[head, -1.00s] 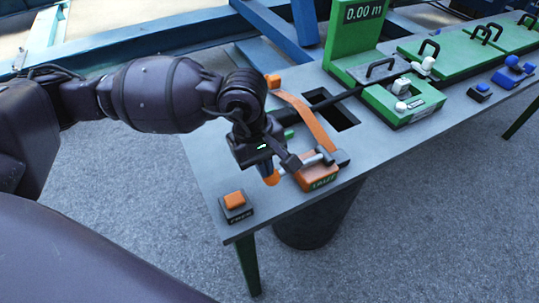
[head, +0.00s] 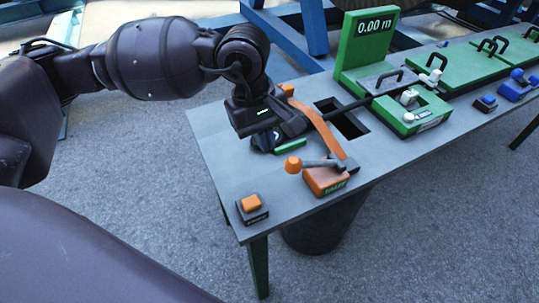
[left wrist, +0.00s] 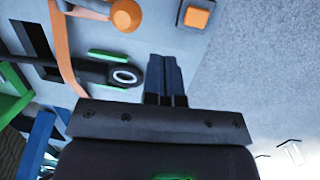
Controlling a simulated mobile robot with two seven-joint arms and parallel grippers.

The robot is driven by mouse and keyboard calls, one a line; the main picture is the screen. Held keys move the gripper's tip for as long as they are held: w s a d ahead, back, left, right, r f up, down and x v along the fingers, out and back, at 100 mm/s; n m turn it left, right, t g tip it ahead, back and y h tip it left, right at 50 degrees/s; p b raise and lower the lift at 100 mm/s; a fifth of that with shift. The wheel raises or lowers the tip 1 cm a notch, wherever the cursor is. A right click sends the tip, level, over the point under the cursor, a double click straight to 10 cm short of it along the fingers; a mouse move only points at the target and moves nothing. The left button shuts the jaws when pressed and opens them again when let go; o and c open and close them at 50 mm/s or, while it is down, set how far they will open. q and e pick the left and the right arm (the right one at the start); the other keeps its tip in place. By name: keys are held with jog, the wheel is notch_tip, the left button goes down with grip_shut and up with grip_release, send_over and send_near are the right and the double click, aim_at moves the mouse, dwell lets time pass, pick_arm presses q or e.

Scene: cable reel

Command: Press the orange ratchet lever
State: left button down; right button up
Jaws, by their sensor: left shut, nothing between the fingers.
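The ratchet lever is a grey rod (head: 320,163) with an orange ball knob (head: 293,165), mounted on an orange block (head: 326,180) near the table's front edge. The knob also shows at the top of the left wrist view (left wrist: 126,15). A long orange bar (head: 318,127) runs behind the lever. My left gripper (head: 264,141) is shut and empty, behind and left of the knob and apart from it. Its closed fingers show in the left wrist view (left wrist: 166,72). My right gripper is not in view.
An orange button (head: 250,203) sits at the table's near left corner. A black part with a white ring (left wrist: 124,77) and a green strip (left wrist: 108,55) lie beside my fingers. A rectangular hole (head: 343,118) and a green stand reading 0.00 m (head: 366,45) are farther back.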

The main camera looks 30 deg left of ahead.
pick_arm(q)
jog(key=r, duration=0.2)
jog(key=a+r, duration=0.1)
jog(key=shift+s+a+r, duration=0.1)
jog(key=shift+s+r, duration=0.2)
jog(key=shift+r, duration=0.1)
dwell(0.5)
dwell(0.7)
